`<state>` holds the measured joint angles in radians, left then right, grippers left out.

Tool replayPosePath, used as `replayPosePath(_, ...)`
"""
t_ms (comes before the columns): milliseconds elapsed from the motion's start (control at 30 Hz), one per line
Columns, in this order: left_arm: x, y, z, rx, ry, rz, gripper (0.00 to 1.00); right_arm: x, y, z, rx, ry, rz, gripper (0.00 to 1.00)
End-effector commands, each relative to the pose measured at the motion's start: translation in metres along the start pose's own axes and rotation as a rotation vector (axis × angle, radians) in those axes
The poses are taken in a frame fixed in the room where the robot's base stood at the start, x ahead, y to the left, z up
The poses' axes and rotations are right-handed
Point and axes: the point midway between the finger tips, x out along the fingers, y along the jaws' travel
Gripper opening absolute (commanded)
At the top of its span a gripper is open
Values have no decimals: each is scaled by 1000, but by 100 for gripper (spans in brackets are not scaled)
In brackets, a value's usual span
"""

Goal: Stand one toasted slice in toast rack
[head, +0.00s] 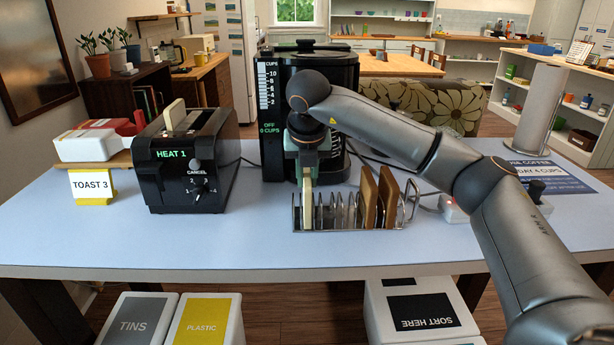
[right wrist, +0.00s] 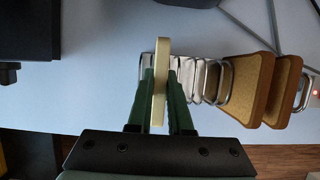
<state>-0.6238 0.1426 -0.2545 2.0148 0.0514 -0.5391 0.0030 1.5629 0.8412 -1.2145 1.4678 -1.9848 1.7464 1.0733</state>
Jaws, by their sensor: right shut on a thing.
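The wire toast rack (head: 347,229) stands on the table in front of the coffee maker. Two brown toasted slices (head: 388,197) stand upright in its right end; they also show in the right wrist view (right wrist: 250,90). My right gripper (head: 307,172) is above the rack's left end, shut on a pale slice (head: 307,208). That slice is upright at the leftmost slots, low among the wires; I cannot tell whether it rests on the base. In the right wrist view it shows edge-on (right wrist: 160,85) between the green fingers. My left gripper is out of view.
A black toaster (head: 187,160) reading HEAT 1 stands at left, a pale slice (head: 174,113) sticking up from it. Beside it are a TOAST 3 card (head: 92,186) and a board with packs. The coffee maker (head: 318,90) is close behind the gripper. The front table strip is clear.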

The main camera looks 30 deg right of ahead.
Motion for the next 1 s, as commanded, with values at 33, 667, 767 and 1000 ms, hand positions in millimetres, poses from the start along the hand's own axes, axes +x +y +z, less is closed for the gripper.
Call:
replayPosePath(33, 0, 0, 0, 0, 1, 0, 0, 0, 0, 0, 0, 0, 0, 0)
replayPosePath(667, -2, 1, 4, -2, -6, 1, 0, 0, 0, 0, 0, 0, 0, 64)
replayPosePath(767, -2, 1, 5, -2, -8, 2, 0, 0, 0, 0, 0, 0, 0, 75)
replayPosePath(1000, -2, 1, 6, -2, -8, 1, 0, 0, 0, 0, 0, 0, 0, 83)
